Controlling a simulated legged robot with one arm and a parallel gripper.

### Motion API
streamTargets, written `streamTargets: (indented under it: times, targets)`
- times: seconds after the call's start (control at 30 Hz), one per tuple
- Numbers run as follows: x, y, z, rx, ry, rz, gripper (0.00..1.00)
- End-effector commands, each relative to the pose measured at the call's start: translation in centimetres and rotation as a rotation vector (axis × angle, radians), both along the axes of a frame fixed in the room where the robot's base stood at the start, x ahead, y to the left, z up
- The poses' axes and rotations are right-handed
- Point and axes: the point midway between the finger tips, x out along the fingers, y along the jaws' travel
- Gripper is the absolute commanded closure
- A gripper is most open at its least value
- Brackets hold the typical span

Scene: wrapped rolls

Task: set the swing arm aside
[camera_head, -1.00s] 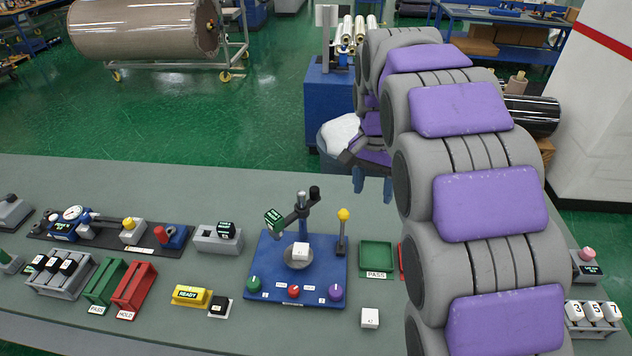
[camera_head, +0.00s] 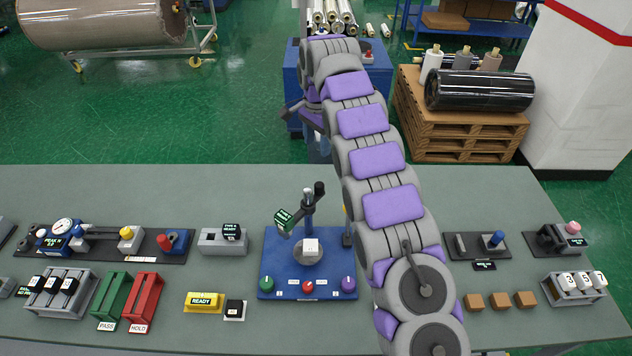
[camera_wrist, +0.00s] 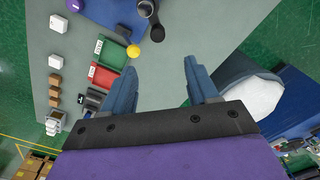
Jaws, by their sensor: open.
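The swing arm (camera_head: 300,212) sits on a post on a blue base (camera_head: 268,262) on the bench. It carries a green-lit block at its left end and a black knob at its upper right end. A dark knob and bar, seemingly part of this station, show at the top of the wrist view. My gripper (camera_wrist: 165,75) is open and empty, apart from the swing arm. In the head view it is beyond the bench's far edge, partly hidden by my arm.
A yellow-topped post (camera_wrist: 133,50) stands near the gripper in the wrist view, beside a green tray (camera_wrist: 110,56) and a red tray (camera_wrist: 102,76). Black-and-white blocks and a yellow READY box (camera_head: 204,302) lie nearby. Bench surface behind the station is clear.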

Motion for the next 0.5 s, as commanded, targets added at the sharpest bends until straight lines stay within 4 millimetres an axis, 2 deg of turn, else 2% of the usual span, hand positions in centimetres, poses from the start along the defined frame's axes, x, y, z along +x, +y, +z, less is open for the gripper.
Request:
streamTargets:
  times: [0.27,0.5]
  targets:
    - [0.0,-0.6,-1.9,0.004,0.000,-0.003,0.41]
    - [0.0,-0.1,-5.8,-0.003,0.004,-0.003,0.41]
